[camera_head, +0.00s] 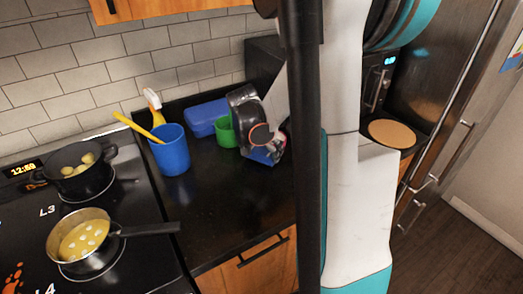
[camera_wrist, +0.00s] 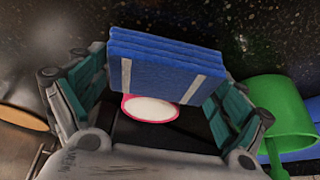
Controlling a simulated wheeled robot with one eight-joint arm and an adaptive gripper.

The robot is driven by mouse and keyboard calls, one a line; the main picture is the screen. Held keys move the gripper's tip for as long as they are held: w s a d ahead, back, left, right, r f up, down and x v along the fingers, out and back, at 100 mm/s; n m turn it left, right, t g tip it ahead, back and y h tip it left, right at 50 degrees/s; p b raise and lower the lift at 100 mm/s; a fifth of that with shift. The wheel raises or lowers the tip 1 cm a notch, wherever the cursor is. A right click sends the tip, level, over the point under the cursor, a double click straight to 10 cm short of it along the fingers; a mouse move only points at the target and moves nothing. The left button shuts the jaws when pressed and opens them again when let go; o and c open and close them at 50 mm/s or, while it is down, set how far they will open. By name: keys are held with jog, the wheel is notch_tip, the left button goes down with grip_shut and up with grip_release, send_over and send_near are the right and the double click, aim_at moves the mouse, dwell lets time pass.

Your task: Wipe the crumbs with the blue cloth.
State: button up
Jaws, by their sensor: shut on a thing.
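The blue cloth (camera_wrist: 160,68) is a folded, layered block with pale stripes, held between the fingers of my gripper (camera_wrist: 155,88) in the wrist view. In the head view a small part of the cloth (camera_head: 262,157) shows under my gripper (camera_head: 266,148), over the dark countertop (camera_head: 225,205) right of the green cup. I cannot tell whether the cloth touches the counter. Crumbs cannot be told apart from the speckled counter surface.
A green cup (camera_head: 226,134) stands close left of my gripper, also near it in the wrist view (camera_wrist: 275,100). A blue box (camera_head: 205,117) lies behind it. A blue cup (camera_head: 169,152) with yellow utensils stands left. A pan (camera_head: 80,243) and pot (camera_head: 75,175) sit on the stove. The front counter is clear.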

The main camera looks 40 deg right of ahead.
jog(key=shift+r+p, duration=1.6)
jog(key=shift+r, duration=0.9)
jog(key=shift+r, duration=0.1)
jog(key=shift+r+p, duration=1.1)
jog(key=shift+r, duration=0.35)
